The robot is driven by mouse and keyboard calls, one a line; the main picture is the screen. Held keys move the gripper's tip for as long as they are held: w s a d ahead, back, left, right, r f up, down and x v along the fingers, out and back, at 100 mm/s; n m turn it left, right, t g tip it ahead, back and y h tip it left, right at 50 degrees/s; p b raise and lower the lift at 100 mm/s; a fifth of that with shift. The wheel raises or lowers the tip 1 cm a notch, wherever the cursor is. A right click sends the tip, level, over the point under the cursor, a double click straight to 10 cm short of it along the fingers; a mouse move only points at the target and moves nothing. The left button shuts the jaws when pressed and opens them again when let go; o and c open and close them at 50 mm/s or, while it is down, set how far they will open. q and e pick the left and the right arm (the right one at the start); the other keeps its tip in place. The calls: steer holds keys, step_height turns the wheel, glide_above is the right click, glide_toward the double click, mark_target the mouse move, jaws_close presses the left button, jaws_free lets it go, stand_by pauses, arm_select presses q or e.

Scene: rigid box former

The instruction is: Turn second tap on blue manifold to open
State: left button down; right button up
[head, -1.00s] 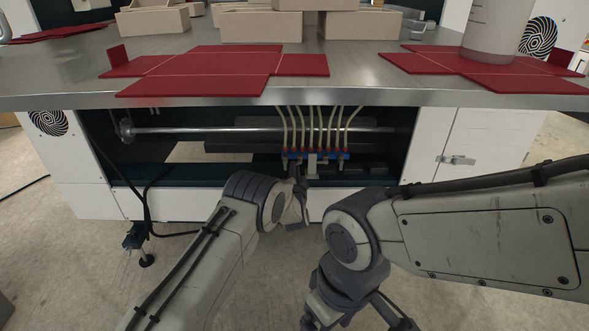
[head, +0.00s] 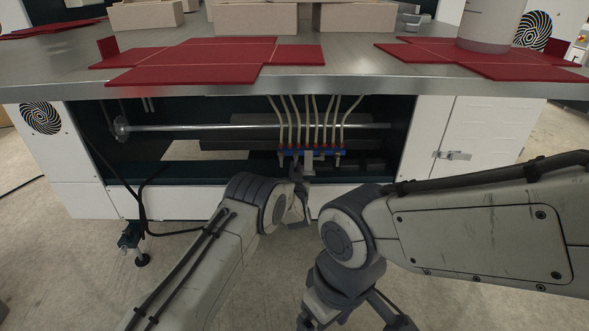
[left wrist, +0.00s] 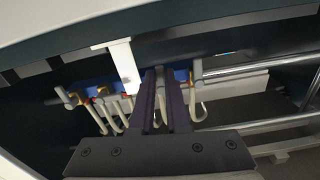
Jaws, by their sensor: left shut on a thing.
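The blue manifold (head: 328,153) sits under the table in the dark bay, with several pale hoses rising from red fittings in the head view. In the left wrist view the manifold (left wrist: 182,76) spans behind my fingers, with hoses hanging down and orange-yellow fittings. My left gripper (head: 297,172) is at the manifold's left part in the head view. In the left wrist view its dark fingers (left wrist: 161,88) are closed around a tap between the white post (left wrist: 124,66) and the end tap (left wrist: 197,72). The fingers mostly hide the held tap, so its handle angle cannot be told.
The steel table edge (head: 210,93) overhangs the bay. Red flat sheets (head: 185,63) and beige boxes (head: 255,18) lie on top. A metal rod (head: 190,129) crosses the bay behind. A black cable hangs at the left. My right forearm is close beside my left wrist.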

arm_select(q)
steer(key=shift+d+n, duration=0.15)
steer(key=shift+n, duration=0.35)
steer(key=c, duration=0.9)
jaws_free()
steer(key=shift+s, duration=0.1)
steer(key=s+p, duration=0.4)
steer(key=s, duration=0.6)
steer(key=shift+s+p, duration=0.2)
steer(key=shift+p, duration=0.15)
